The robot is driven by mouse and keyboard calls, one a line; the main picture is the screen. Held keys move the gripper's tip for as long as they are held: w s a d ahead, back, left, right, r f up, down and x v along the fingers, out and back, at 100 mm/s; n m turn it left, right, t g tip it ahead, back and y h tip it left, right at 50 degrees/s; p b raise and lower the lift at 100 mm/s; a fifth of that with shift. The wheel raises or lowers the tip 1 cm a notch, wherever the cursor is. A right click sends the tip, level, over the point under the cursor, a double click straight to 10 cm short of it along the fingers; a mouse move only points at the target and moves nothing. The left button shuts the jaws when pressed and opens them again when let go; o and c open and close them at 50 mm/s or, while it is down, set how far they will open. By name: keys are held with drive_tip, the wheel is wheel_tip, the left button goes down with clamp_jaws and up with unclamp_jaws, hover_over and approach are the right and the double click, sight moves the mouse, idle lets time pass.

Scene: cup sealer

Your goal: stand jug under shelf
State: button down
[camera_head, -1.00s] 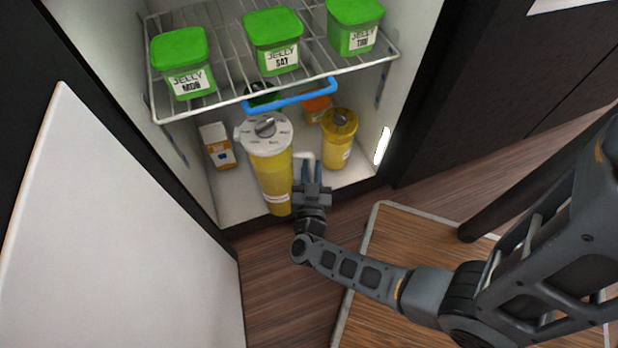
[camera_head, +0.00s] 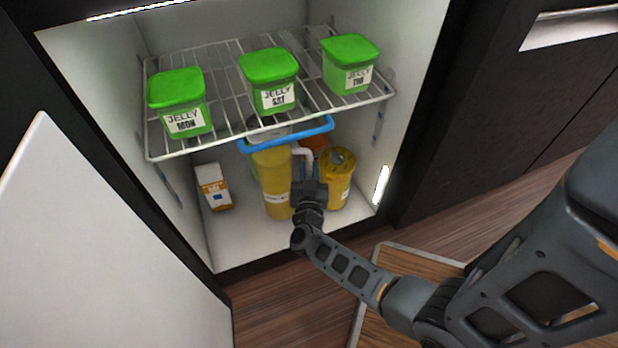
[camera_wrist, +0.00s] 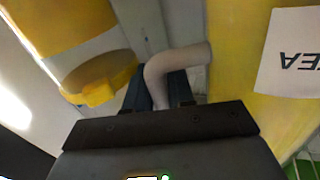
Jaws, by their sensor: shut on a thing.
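In the wrist view the pale curved handle (camera_wrist: 178,62) passes between the fingers, and the jug's yellow wall (camera_wrist: 235,60) with a white label fills the right. I cannot tell whether the jug's base touches the fridge floor (camera_head: 240,243).
A shorter yellow container (camera_head: 337,180) stands close right of my gripper. A white-and-orange carton (camera_head: 213,187) stands at the left. Green jelly tubs (camera_head: 182,103) sit on the shelf. Floor is clear at front left.

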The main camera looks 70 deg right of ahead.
drive_tip(key=shift+f+b, duration=0.95)
drive_tip(key=shift+f, duration=0.75)
drive_tip(key=c, duration=1.3)
unclamp_jaws()
drive_tip(key=shift+a+f, duration=0.15)
drive_tip(key=shift+f, duration=0.05)
drive_tip(key=shift+o, duration=0.2)
